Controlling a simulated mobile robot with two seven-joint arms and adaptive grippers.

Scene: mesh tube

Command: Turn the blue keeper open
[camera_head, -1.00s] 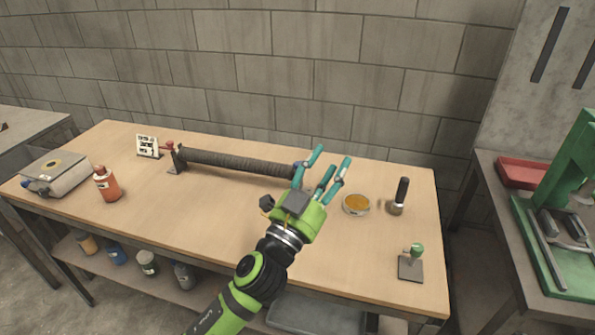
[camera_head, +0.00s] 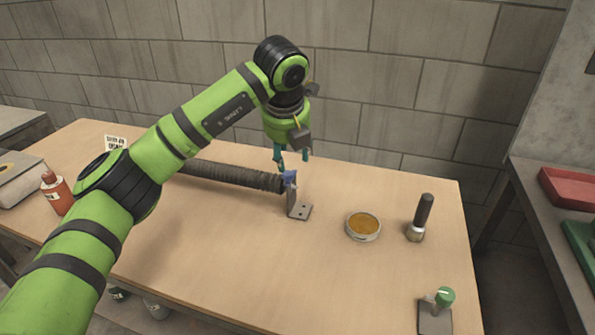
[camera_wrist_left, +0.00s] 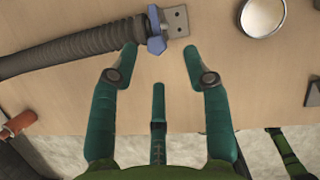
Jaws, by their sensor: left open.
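The blue keeper (camera_head: 290,177) sits at the right end of the dark mesh tube (camera_head: 230,175), against an upright metal bracket (camera_head: 300,209) on the table. In the left wrist view the blue keeper (camera_wrist_left: 156,36) shows just beyond the fingertips, at the end of the ribbed tube (camera_wrist_left: 75,47). My left gripper (camera_head: 291,158) points down just above and behind the keeper; its teal fingers partly overlap it in the head view. In the wrist view its fingers (camera_wrist_left: 160,52) are spread, with nothing between them.
A round tin with amber contents (camera_head: 362,226), a dark-handled brush (camera_head: 420,216) and a green-knobbed stand (camera_head: 436,310) are to the right on the table. An orange bottle (camera_head: 58,193) is at the left. A wall runs behind the table.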

